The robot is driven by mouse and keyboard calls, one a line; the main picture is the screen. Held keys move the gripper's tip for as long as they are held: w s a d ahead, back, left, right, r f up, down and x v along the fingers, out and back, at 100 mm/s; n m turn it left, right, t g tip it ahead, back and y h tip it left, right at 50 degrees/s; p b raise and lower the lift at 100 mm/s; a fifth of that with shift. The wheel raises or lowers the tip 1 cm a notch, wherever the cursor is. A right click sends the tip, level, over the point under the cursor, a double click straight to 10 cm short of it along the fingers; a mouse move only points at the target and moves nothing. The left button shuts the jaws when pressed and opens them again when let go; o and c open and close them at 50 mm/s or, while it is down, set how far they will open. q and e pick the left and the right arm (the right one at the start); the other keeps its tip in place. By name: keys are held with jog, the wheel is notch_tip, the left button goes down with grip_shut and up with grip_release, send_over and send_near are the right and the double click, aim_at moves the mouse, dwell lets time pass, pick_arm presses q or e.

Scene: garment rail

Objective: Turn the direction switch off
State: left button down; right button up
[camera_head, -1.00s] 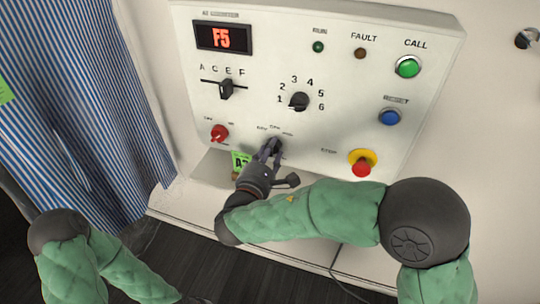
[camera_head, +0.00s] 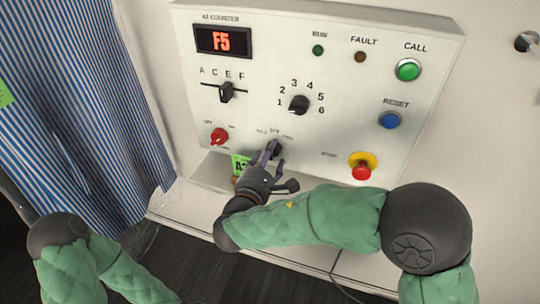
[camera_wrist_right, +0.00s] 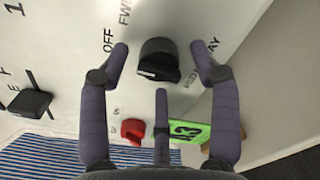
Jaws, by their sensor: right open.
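The direction switch is the black rotary knob (camera_head: 276,148) low on the control panel. It also shows in the right wrist view (camera_wrist_right: 158,58), with the letters OFF and FWD printed beside it. My right gripper (camera_head: 268,157) is open in front of the knob. In the right wrist view its two outer fingers stand on either side of the knob with gaps, and a third finger points at it from below. I cannot tell exactly which label the knob points to. My left arm (camera_head: 90,258) shows at lower left; its gripper is out of view.
The panel (camera_head: 340,130) also has a red knob (camera_head: 218,137), a lettered selector (camera_head: 226,91), a numbered knob (camera_head: 299,103), a blue button (camera_head: 389,120) and a red emergency button (camera_head: 361,171). A striped garment (camera_head: 90,110) is at left.

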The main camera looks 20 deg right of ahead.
jog(key=v, duration=1.1)
jog(key=shift+s+a, duration=0.2)
